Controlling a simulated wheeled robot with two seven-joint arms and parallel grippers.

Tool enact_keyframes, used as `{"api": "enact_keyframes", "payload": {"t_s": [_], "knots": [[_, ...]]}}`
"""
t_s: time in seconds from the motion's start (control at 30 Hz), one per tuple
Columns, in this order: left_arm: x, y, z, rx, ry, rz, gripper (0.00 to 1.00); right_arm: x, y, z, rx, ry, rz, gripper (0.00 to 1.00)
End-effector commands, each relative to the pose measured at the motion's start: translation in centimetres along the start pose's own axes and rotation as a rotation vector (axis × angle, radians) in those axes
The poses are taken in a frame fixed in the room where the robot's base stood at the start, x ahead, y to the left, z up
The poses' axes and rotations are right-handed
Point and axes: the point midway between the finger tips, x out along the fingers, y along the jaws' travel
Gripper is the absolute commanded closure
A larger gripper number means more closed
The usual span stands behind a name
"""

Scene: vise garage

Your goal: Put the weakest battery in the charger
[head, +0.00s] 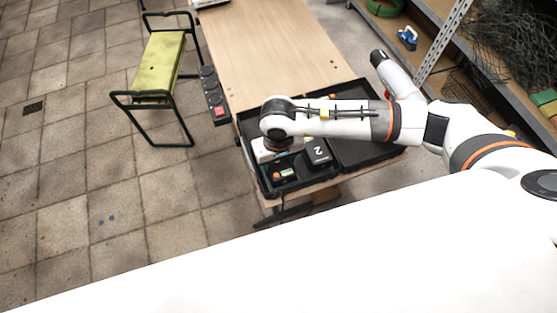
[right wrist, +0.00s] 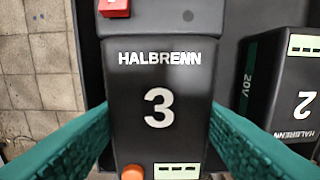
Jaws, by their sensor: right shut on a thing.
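In the right wrist view a dark HALBRENN battery marked 3 (right wrist: 158,75) lies between the green fingers of my right gripper (right wrist: 158,125). The gripper is shut on its sides. This battery has an orange button and a pale green bar display at its lower end. A second battery, marked 2 (right wrist: 302,100), stands to the right with its own bar display; it also shows in the head view (head: 318,153). In the head view my right gripper (head: 278,147) points down into the black tray (head: 262,184), its fingers mostly hidden by the wrist. I cannot make out the charger for certain. My left gripper is not in view.
The wooden table (head: 270,45) is mostly clear beyond the tray. A dark row of sockets with a red end (head: 215,100) runs along its left edge. A green-topped stool (head: 160,62) stands on the tiled floor, and shelving (head: 440,45) is at the right.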

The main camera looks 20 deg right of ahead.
Motion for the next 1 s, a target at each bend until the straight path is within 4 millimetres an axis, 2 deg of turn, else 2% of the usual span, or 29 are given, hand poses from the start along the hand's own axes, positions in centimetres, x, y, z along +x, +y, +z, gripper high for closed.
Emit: {"api": "enact_keyframes", "payload": {"t_s": [0.07,0.1,0.23,0.63,0.67,0.77,1.0], "knots": [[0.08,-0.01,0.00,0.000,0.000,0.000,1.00,0.38,-0.01,-0.22,0.000,0.006,-0.001,0.83],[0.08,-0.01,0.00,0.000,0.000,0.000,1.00,0.41,-0.01,-0.24,0.000,0.006,-0.001,0.41],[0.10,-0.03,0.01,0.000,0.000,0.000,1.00,0.49,-0.09,-0.28,0.001,0.008,-0.003,0.20],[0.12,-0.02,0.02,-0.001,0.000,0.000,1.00,0.68,-0.34,-0.36,0.004,0.012,-0.010,0.20],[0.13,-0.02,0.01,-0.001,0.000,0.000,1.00,0.77,-0.38,-0.42,0.004,0.014,-0.011,0.22],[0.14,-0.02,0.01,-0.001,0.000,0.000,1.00,0.79,-0.40,-0.45,0.004,0.014,-0.012,0.11],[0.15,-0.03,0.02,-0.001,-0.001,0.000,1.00,0.81,-0.40,-0.46,0.004,0.015,-0.012,0.11]]}}
